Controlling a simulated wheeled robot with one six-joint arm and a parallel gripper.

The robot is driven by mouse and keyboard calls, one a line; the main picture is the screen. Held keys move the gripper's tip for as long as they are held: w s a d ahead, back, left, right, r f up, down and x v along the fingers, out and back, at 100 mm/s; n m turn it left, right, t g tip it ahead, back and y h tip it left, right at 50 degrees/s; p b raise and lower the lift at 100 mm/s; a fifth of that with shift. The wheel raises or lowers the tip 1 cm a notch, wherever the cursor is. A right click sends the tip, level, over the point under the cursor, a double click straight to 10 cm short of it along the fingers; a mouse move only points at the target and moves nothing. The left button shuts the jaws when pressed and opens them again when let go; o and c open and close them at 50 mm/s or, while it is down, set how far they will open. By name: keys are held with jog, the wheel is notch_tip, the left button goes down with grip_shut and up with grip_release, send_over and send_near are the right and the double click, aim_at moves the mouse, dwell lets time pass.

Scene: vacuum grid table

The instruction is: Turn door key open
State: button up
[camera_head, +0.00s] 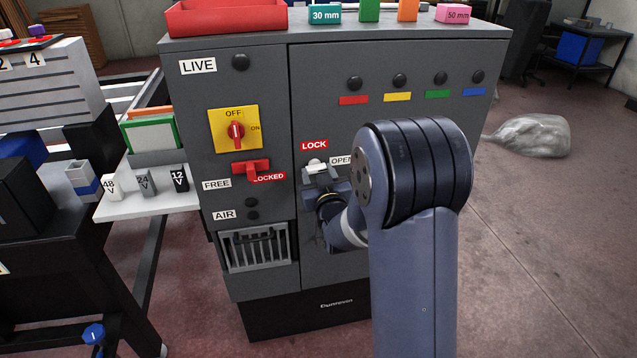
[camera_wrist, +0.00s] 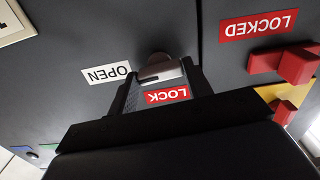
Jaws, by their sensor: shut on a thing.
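The door key (camera_wrist: 162,70) is a metallic piece on the grey cabinet door. In the wrist view my gripper (camera_wrist: 160,80) has its two fingers on either side of the key, shut on it. The wrist picture is upside down, with the red LOCK label (camera_wrist: 167,96) below the key and the white OPEN label (camera_wrist: 106,74) to its left. In the head view the pale top of the key (camera_head: 315,163) shows just under the LOCK label (camera_head: 313,145), and my gripper (camera_head: 321,180) is at it. My arm hides part of the OPEN label (camera_head: 342,160).
The cabinet (camera_head: 400,120) also carries a red and yellow OFF/ON switch (camera_head: 235,131) and a red slider (camera_head: 250,168) left of the key. A red tray (camera_head: 226,17) and coloured blocks stand on its top. A side shelf (camera_head: 150,205) holds small blocks.

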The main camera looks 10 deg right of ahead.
jog(key=shift+m+b, duration=0.3)
jog(key=shift+m, duration=0.1)
jog(key=shift+c, duration=0.2)
jog(key=o, duration=1)
jog(key=s+b, duration=0.1)
jog(key=s, duration=1)
jog(key=shift+w, duration=0.2)
